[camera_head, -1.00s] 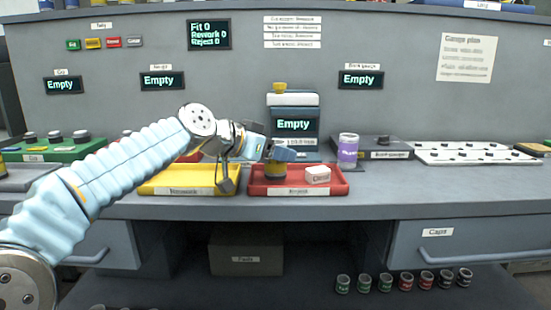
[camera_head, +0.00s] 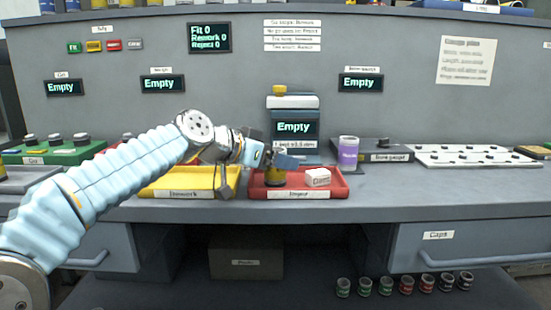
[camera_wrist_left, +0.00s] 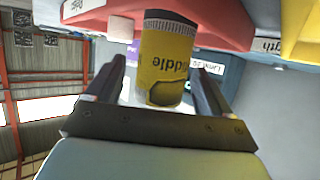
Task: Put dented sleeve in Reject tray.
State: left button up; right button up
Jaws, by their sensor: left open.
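A yellow sleeve (camera_head: 275,178) with a dark band stands in the red Reject tray (camera_head: 330,190), near its left end. In the left wrist view the sleeve (camera_wrist_left: 165,62) shows a "Middle" label, a ruled scale at one end and a dark-edged patch at the other, perhaps the dent. My left gripper (camera_head: 283,160) is over the tray at the sleeve's upper part. Its two fingers (camera_wrist_left: 160,85) are open on either side of the sleeve, with gaps visible. My right gripper is not in view.
A white box (camera_head: 317,178) lies in the red tray, right of the sleeve. The yellow Rework tray (camera_head: 160,190) is to the left. A gauge stand (camera_head: 293,128) reading "Empty" rises behind. A purple cylinder (camera_head: 348,153) stands right of the tray.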

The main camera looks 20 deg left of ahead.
pick_arm(q)
jog(key=b+v, duration=0.1)
jog(key=v, duration=1)
jog(key=shift+s+a, duration=0.15)
jog(key=shift+s, duration=0.05)
